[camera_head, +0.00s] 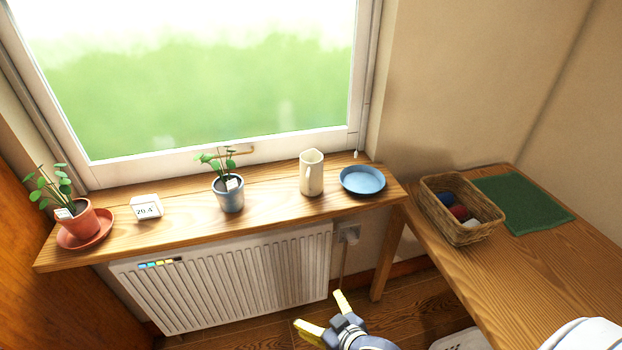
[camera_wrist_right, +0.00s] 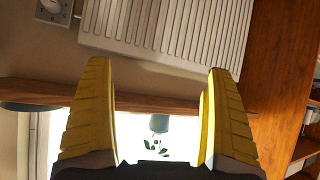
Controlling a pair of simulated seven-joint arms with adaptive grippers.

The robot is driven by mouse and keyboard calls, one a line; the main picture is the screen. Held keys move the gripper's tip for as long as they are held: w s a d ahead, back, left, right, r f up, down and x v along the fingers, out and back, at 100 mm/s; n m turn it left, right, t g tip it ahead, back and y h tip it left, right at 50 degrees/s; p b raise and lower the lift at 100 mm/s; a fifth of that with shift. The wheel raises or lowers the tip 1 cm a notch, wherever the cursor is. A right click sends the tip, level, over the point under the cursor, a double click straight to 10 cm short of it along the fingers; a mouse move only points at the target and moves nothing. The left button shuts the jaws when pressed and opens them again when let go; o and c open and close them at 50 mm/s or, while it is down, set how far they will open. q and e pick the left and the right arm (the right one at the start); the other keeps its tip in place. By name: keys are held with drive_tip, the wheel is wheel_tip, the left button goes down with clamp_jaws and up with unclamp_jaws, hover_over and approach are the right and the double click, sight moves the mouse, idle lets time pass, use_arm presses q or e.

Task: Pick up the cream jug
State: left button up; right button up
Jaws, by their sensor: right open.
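The cream jug (camera_head: 312,174) stands upright on the wooden window sill, between a potted plant and a blue dish, its handle facing the viewer and slightly left. My right gripper (camera_head: 325,314) has yellow fingers and is open and empty. In the head view it is low in front of the radiator, below the sill and apart from the jug. The right wrist view shows its two fingers (camera_wrist_right: 160,110) spread wide with nothing between them. I do not see the jug clearly in that view. My left gripper is not in view.
On the sill (camera_head: 270,205) are a grey plant pot (camera_head: 230,200), a blue dish (camera_head: 362,180), a small display (camera_head: 146,208) and a terracotta pot (camera_head: 80,222). The radiator (camera_head: 230,275) is below. At right, a table holds a wicker basket (camera_head: 455,232) and green mat (camera_head: 523,201).

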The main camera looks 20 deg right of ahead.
sight(307, 177)
drive_tip(key=w+a+r+m+t+y, duration=0.1)
drive_tip(key=w+a+r+m+t, duration=0.15)
drive_tip(key=r+m+t, duration=0.4)
drive_tip(key=w+a+r+m+t+y, duration=0.15)
drive_tip(key=w+r+m, duration=0.25)
drive_tip(key=r, duration=0.6)
drive_tip(key=w+a+r+m+t+y, duration=0.1)
drive_tip(key=w+a+r+m+t, duration=0.3)
drive_tip(key=r, duration=0.5)
drive_tip(key=w+d+f+m+g+h, duration=0.1)
drive_tip(key=w+d+m+h, duration=0.3)
drive_tip(key=m, duration=0.6)
drive_tip(key=w+d+f+m+g+h, duration=0.2)
drive_tip(key=w+d+m+h, duration=0.3)
drive_tip(key=w+m, duration=0.3)
drive_tip(key=w+d+f+m+g+h, duration=0.2)
drive_tip(key=w+d+m+g+h, duration=0.2)
drive_tip(key=m, duration=0.9)
drive_tip(key=shift+w+d+f+h, duration=0.1)
drive_tip(key=shift+w+d+h, duration=0.2)
drive_tip(key=shift+w, duration=0.2)
drive_tip(key=shift+w+d+h, duration=0.15)
drive_tip(key=shift+w+h, duration=0.2)
drive_tip(key=shift+w, duration=0.15)
drive_tip(key=shift+w+d+f+h, duration=0.1)
drive_tip(key=shift+w+d+h, duration=0.2)
drive_tip(key=shift+w, duration=0.2)
drive_tip(key=shift+x, duration=2.85)
drive_tip(key=shift+r, duration=0.15)
drive_tip(key=shift+c, duration=0.2)
